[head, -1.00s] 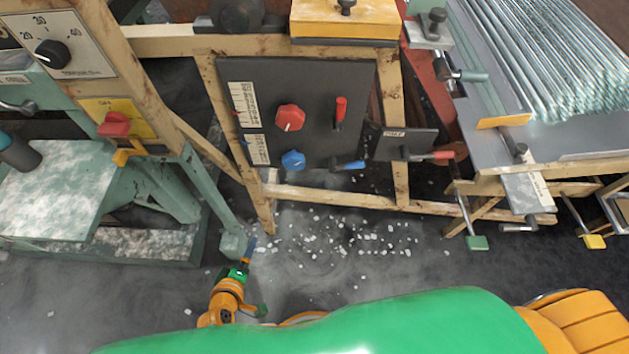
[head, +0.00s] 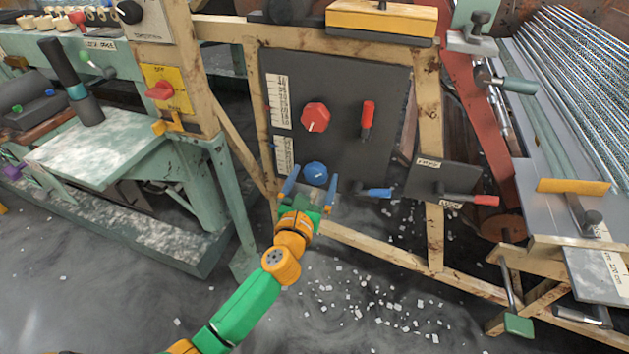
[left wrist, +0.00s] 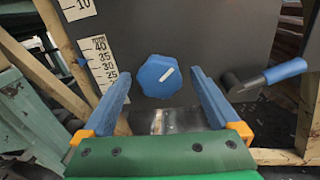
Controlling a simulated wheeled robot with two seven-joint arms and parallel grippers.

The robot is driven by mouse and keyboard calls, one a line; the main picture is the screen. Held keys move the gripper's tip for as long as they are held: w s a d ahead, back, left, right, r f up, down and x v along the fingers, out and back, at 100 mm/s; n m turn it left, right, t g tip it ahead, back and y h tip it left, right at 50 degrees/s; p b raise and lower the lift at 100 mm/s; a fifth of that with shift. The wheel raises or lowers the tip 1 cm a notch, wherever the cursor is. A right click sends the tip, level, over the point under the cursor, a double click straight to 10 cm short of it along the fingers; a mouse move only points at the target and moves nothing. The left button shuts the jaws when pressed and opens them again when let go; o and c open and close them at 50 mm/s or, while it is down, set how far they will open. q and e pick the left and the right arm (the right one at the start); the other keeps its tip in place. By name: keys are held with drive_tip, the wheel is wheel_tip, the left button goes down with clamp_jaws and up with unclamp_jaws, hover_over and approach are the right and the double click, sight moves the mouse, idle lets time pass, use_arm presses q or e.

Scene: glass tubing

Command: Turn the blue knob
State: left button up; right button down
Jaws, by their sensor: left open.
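The blue knob (head: 315,173) sits low on the dark panel (head: 375,98), below a red knob (head: 315,117). In the left wrist view the blue knob (left wrist: 159,76) is eight-sided with a white mark pointing to the upper right. My left gripper (head: 310,185) is open, its two blue fingers (left wrist: 159,88) on either side of the blue knob in the picture. Gaps show between the knob and both fingers in the wrist view; I cannot tell how far the fingertips are from the panel. My right gripper is not in view.
A blue-handled lever (head: 376,192) is just right of the gripper, and its handle (left wrist: 286,70) shows in the wrist view. A red lever (head: 367,117) is above. A wooden frame (head: 433,130) surrounds the panel. White chips litter the floor below.

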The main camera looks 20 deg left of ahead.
use_arm(q)
drive_tip(key=c, duration=1.4)
drive_tip(key=shift+o, duration=0.2)
drive_tip(key=shift+m, duration=0.3)
